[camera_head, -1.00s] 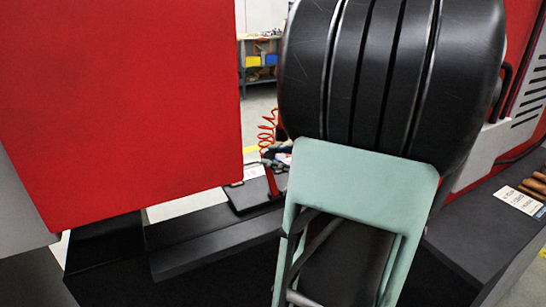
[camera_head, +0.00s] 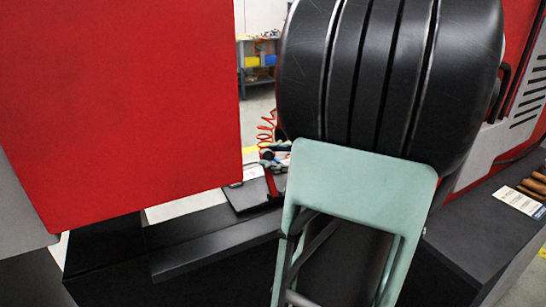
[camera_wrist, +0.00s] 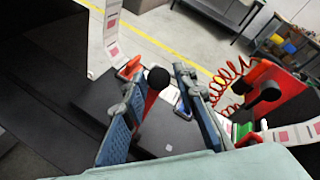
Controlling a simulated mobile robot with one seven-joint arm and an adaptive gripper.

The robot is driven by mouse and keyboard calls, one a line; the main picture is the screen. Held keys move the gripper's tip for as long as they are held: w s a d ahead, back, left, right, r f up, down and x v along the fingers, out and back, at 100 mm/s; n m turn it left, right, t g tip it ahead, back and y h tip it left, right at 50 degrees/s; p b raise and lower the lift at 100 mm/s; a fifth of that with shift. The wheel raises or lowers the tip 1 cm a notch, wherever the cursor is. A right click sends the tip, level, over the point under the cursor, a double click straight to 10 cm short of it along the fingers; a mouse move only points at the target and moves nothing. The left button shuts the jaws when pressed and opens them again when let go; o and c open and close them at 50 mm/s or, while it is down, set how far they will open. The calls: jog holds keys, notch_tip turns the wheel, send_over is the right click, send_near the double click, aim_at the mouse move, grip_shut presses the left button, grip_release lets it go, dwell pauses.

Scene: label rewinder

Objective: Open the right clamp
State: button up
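My gripper (camera_wrist: 156,80) is open in the wrist view, with one blue-padded finger on each side of a red lever (camera_wrist: 149,104) that has a black ball knob (camera_wrist: 159,79). The knob sits between the fingertips, and I see no clear contact. This lever stands over a dark plate (camera_wrist: 160,142). I cannot tell for certain which is the right clamp. In the head view the red lever (camera_head: 273,184) and fingertips (camera_head: 276,154) show small, left of my arm.
A white label strip (camera_wrist: 97,45) runs beside the plate, and a coiled red hose (camera_wrist: 228,80) hangs behind it. A large red panel (camera_head: 120,100) fills the left of the head view. Tools (camera_head: 538,186) lie on the dark ledge at right.

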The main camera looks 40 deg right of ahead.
jog(key=shift+o, duration=0.9)
jog(key=shift+f, duration=0.1)
jog(key=v, duration=1.2)
